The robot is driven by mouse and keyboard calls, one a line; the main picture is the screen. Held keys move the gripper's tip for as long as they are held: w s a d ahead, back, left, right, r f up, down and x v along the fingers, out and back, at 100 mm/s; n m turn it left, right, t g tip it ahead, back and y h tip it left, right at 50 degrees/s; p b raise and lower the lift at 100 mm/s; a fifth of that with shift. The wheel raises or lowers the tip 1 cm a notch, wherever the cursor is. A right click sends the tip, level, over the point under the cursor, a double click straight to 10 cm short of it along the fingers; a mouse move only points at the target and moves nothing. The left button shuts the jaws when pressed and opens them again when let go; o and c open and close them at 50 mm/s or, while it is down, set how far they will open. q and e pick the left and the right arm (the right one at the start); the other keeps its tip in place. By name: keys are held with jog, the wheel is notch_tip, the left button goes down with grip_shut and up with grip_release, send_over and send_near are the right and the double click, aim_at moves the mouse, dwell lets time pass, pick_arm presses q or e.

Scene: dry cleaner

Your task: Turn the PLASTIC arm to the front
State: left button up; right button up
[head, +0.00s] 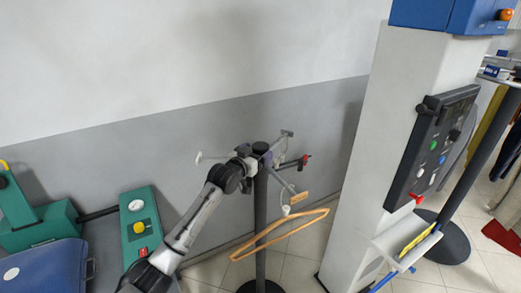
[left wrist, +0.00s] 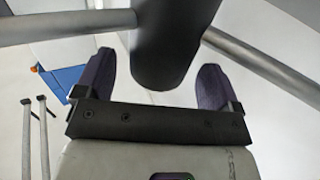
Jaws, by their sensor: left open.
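A dark stand (head: 260,225) rises in the middle of the head view, with several thin arms spreading from its top. One arm (head: 282,182) points to the front right, with a small orange-brown tag (head: 299,198) whose lettering I cannot read. A wooden hanger (head: 280,236) hangs below it. I cannot tell which arm is the PLASTIC one. My left gripper (head: 254,152) is at the hub. In the left wrist view its purple fingers (left wrist: 156,72) are apart, on either side of a dark round post (left wrist: 168,45), with grey bars (left wrist: 262,66) running out from it.
A white pillar (head: 375,150) with a dark button panel (head: 434,146) stands right of the stand. Green machines (head: 140,228) and a blue padded surface (head: 45,270) are at the lower left. A grey and white wall is close behind. Tiled floor shows around the stand's foot.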

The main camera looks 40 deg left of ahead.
pick_arm(q)
jog(key=shift+w, duration=1.3)
jog(key=shift+c, duration=0.2)
jog(key=shift+a, duration=0.1)
jog(key=c, duration=1.2)
